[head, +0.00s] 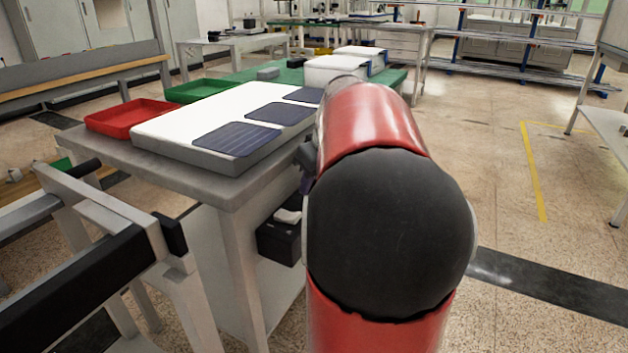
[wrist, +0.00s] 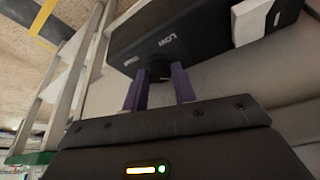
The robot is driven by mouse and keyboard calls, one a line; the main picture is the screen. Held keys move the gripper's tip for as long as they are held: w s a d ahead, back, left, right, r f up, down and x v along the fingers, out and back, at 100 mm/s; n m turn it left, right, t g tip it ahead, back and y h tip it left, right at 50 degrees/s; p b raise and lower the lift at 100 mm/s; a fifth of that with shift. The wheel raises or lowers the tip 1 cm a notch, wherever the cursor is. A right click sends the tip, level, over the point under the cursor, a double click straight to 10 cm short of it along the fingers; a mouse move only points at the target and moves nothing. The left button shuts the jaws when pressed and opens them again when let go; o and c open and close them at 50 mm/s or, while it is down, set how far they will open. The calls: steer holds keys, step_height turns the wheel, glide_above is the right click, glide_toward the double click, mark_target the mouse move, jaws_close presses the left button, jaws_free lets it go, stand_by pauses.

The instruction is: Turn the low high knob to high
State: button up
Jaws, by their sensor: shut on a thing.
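In the wrist view, a black control box (wrist: 195,30) fills the top, with white lettering that reads LOW beside a round dark knob (wrist: 159,70). My gripper (wrist: 159,76) has its two purple fingers on either side of the knob, shut on it. Which way the knob points is hard to make out, and no HIGH label is readable. In the head view, the black box (head: 281,243) sits at the side of the grey table, below its top. My arm hides the knob and most of the gripper there.
A white block (wrist: 250,20) sticks out from the box near the knob. The grey table (head: 235,188) carries a white slab (head: 185,125) with dark panels and a red tray (head: 130,118). A grey frame (head: 165,240) stands at front left. Open floor (head: 500,190) lies to the right.

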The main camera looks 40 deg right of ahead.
steer(key=o, duration=1)
steer(key=p+v, duration=0.1)
steer(key=v, duration=0.6)
steer(key=shift+s+r, duration=0.15)
steer(key=shift+r, duration=0.25)
